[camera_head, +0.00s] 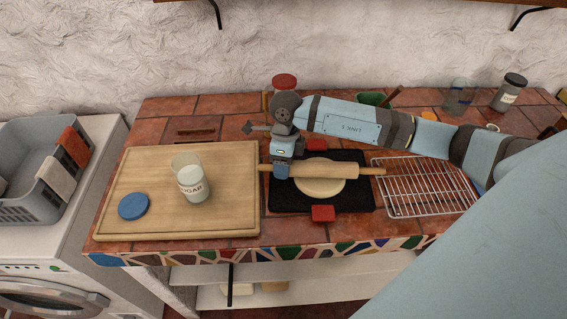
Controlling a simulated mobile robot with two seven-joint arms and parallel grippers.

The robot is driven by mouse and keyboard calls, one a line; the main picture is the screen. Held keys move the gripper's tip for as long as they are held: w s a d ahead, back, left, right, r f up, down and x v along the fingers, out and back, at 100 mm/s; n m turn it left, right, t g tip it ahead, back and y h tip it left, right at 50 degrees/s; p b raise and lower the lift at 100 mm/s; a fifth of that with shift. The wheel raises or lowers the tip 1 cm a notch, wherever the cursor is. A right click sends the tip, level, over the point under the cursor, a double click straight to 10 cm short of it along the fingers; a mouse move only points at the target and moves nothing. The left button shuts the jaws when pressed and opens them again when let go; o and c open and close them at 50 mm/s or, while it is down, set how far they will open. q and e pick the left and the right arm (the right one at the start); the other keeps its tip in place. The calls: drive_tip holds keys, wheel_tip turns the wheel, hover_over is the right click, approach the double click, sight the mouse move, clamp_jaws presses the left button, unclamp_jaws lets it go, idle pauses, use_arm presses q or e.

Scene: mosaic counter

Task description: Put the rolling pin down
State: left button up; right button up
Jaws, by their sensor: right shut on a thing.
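The wooden rolling pin (338,171) lies level from left to right over a pale round of dough (322,189) on a black board (287,201) with red grips. I cannot tell whether the pin touches the dough. My right gripper (282,171) is shut on the rolling pin near its left end and hides part of it. My right arm reaches in from the right, behind the board. My left gripper is not in view.
A large wooden board (240,190) holds a sugar jar (192,184) and a blue lid (133,206) on the left. A wire rack (425,190) stands at right. A dark-lidded jar (509,93) and a glass (459,97) stand behind.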

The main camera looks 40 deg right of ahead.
drive_tip(key=shift+f+b, duration=0.4)
drive_tip(key=shift+f, duration=0.15)
drive_tip(key=o, duration=1.1)
drive_tip(key=shift+r+p, duration=0.55)
drive_tip(key=shift+w+d+r+b, duration=0.25)
drive_tip(key=shift+r, duration=1.75)
drive_tip(key=shift+w+d+r+b, duration=0.25)
drive_tip(key=shift+w+d+r, duration=0.05)
drive_tip(key=shift+r, duration=1.7)
drive_tip(key=shift+w+d+r+b, duration=0.25)
drive_tip(key=shift+r, duration=1.75)
drive_tip(key=shift+s+f, duration=0.1)
